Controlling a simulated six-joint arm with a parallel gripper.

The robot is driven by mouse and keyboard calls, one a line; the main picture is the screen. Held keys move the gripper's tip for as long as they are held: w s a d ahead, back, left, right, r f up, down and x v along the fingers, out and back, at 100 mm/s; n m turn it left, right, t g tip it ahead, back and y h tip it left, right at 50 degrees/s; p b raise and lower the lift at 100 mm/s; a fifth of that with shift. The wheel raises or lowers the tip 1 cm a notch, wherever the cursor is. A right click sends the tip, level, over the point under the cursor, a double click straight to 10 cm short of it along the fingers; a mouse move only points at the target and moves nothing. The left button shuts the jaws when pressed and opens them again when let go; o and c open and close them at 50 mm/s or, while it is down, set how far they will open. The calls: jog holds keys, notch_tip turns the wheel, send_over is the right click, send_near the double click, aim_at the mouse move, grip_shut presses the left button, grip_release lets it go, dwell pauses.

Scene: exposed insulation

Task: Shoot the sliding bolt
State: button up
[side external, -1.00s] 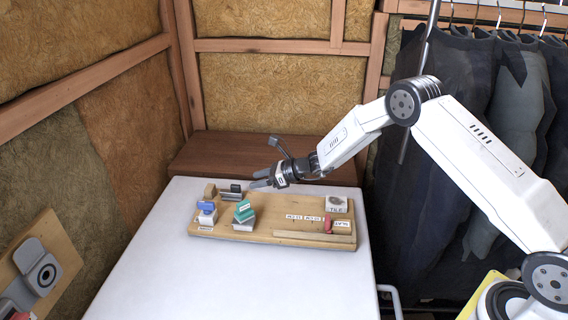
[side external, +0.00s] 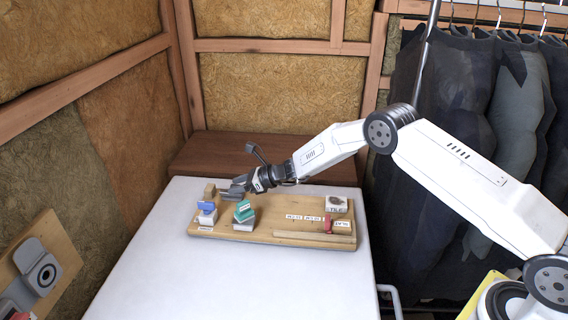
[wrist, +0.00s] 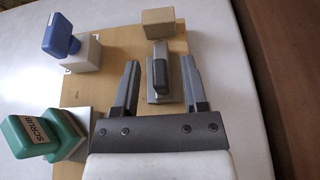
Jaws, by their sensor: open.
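A dark grey knob (wrist: 160,68) on a light grey base stands on the wooden board (wrist: 105,88); it looks like the bolt's handle, though no label shows. In the wrist view it lies between and slightly beyond my open fingertips (wrist: 159,64), with nothing held. A plain wooden block (wrist: 158,22) stands just beyond it, and also shows in the side view (side external: 209,190). In the side view my gripper (side external: 229,193) is low over the board's back left and hides the knob. Contact between fingers and knob cannot be told.
A blue-handled block (side external: 206,209) and a green-handled block (side external: 244,212) stand on the board close by. A tile-labelled block (side external: 336,205) and a red piece (side external: 328,225) are at its right. The white table (side external: 200,275) is clear in front.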

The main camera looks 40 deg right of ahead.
jog(key=shift+w+a+f, duration=0.2)
jog(key=shift+w+a, duration=0.1)
grip_shut()
dwell(1.5)
